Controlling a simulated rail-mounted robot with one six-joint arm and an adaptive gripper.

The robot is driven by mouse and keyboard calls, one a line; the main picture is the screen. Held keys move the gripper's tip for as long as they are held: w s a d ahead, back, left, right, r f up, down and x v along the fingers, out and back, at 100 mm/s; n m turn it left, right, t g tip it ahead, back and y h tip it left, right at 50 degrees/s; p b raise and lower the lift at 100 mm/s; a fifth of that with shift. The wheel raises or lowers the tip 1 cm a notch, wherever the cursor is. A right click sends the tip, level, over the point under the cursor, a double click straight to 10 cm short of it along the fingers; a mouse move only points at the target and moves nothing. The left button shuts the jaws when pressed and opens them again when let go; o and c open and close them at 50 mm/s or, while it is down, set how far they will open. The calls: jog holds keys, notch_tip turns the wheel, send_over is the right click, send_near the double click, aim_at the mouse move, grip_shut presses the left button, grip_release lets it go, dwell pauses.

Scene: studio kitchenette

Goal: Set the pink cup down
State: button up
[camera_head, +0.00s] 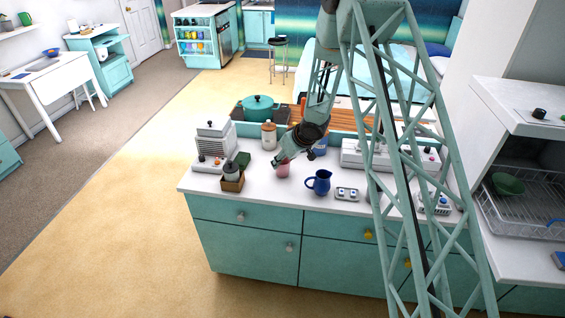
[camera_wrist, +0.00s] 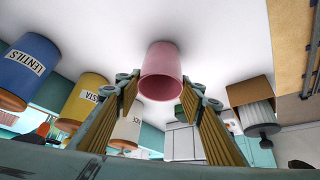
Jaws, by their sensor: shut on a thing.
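The pink cup (camera_head: 283,171) is at the white counter, between a small wooden box and the blue jug. My gripper (camera_head: 278,160) reaches down to it from the upper right and is shut on it. In the wrist view the pink cup (camera_wrist: 160,68) shows between the two fingers of my gripper (camera_wrist: 161,88), its open end toward the camera and its far end against the white counter (camera_wrist: 215,35). I cannot tell whether its base touches the counter or hangs just above it.
A blue jug (camera_head: 319,182) stands close on the right. A small wooden box (camera_head: 233,183) with a grinder and a white coffee machine (camera_head: 212,143) stand left. A white canister (camera_head: 269,136) is behind. Lentils (camera_wrist: 30,68) and pasta (camera_wrist: 84,100) canisters stand nearby.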

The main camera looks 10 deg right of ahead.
jog(key=shift+f, duration=0.1)
jog(key=o, duration=0.9)
jog(key=shift+v, duration=1.25)
jog(key=shift+p+v, duration=1.1)
jog(key=shift+v, duration=3.75)
